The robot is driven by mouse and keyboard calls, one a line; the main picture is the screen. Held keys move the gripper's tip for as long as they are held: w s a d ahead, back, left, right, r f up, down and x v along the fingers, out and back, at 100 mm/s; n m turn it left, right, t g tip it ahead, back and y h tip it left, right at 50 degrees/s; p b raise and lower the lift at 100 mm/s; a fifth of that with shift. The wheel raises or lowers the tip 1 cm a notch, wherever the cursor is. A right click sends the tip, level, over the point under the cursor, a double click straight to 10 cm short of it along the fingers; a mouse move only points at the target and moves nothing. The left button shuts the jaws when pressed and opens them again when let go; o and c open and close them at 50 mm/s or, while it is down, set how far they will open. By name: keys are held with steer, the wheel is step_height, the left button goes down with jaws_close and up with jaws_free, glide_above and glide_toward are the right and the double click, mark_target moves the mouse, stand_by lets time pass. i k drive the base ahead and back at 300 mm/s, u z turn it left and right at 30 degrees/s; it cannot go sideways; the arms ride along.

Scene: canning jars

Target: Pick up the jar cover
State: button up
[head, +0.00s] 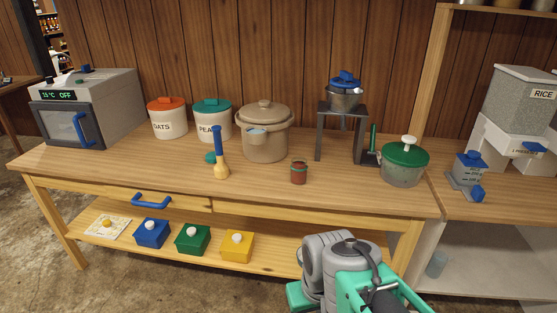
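A small flat teal-green disc (210,157), which looks like the jar cover, lies on the wooden workbench (110,160) left of center. It is partly hidden behind a blue-handled tool with a tan end (219,158). A small jar with dark red contents (299,173) stands near the bench's front, to the right of the tool. Its top shows a greenish rim; whether it is covered is too small to tell. My folded grey and teal arm shows at the bottom right, in front of the bench. My gripper's fingers cannot be made out.
A large beige pot (265,137) stands behind the jar. OATS (168,122) and PEAS (211,125) canisters stand behind the disc. A metal stand (341,112) and a green-lidded pot (403,164) are at right. An oven (85,108) is at left. The bench front has open room.

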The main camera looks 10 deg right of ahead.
mark_target(211, 158)
steer(key=z, duration=0.1)
steer(key=i, duration=0.65)
steer(key=u, duration=0.65)
steer(key=i, duration=1.05)
steer(key=u, duration=1.4)
steer(key=i, duration=0.6)
steer(key=u, duration=0.5)
